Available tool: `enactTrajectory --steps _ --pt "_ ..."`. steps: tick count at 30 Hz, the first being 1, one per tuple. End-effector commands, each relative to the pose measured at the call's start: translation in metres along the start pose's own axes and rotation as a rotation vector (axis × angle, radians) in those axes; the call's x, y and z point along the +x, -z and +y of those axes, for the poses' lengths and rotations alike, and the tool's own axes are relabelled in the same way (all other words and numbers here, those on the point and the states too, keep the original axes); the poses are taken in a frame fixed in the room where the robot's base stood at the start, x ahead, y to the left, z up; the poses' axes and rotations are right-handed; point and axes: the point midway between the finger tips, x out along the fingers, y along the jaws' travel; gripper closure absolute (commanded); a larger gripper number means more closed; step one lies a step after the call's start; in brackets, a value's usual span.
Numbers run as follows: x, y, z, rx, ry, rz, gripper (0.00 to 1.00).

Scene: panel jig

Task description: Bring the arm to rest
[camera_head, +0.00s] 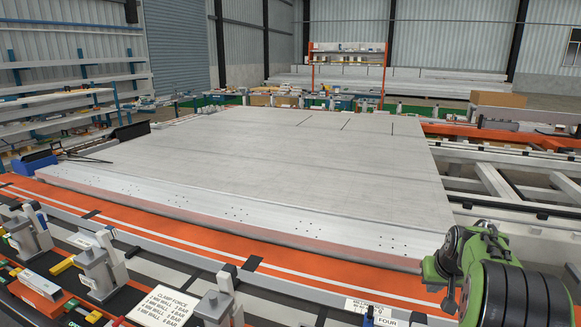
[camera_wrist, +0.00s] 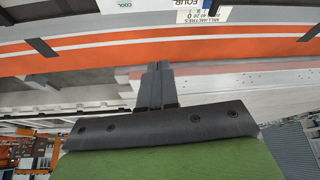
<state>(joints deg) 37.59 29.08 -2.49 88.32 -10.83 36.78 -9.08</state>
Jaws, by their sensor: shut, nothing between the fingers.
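My gripper (camera_wrist: 157,68) shows in the wrist view with its two dark fingers together and nothing between them. It is apart from the orange jig rail (camera_wrist: 120,47) and the pale panel (camera_wrist: 240,75) seen beyond it. In the head view my green and black arm is folded at the lower right, beside the near right corner of the panel (camera_head: 270,160). My gripper's fingertips cannot be made out in the head view.
An orange rail (camera_head: 200,220) runs along the panel's near edge. Clamps (camera_head: 103,270) and a clamp force sign (camera_head: 163,305) stand in front of it. A metal frame (camera_head: 495,183) lies to the right. Shelves (camera_head: 60,90) stand at the left, and an orange rack (camera_head: 347,62) stands at the back.

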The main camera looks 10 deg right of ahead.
Motion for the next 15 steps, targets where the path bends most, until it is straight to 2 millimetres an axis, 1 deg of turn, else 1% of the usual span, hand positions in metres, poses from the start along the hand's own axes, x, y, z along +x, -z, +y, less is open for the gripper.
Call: enactTrajectory --steps 1,2,3,5,6,8,9,10,11,12,14,15 --pt "-0.033 -0.005 -0.032 -0.032 0.014 0.011 1.0" --pt "-0.05 -0.011 -0.049 -0.049 0.022 0.012 1.0" --pt "-0.073 -0.022 -0.071 -0.073 0.035 0.014 1.0" --pt "-0.105 -0.044 -0.101 -0.106 0.052 0.016 1.0" --pt "-0.125 -0.061 -0.119 -0.13 0.065 0.019 1.0" --pt "-0.153 -0.09 -0.141 -0.163 0.083 0.022 1.0" --pt "-0.169 -0.112 -0.153 -0.187 0.096 0.023 1.0" --pt "-0.18 -0.129 -0.161 -0.204 0.105 0.026 1.0" --pt "-0.19 -0.147 -0.167 -0.221 0.114 0.026 1.0" --pt "-0.201 -0.171 -0.173 -0.243 0.126 0.029 1.0" --pt "-0.213 -0.206 -0.178 -0.274 0.143 0.031 1.0" --pt "-0.218 -0.227 -0.18 -0.292 0.153 0.032 1.0"
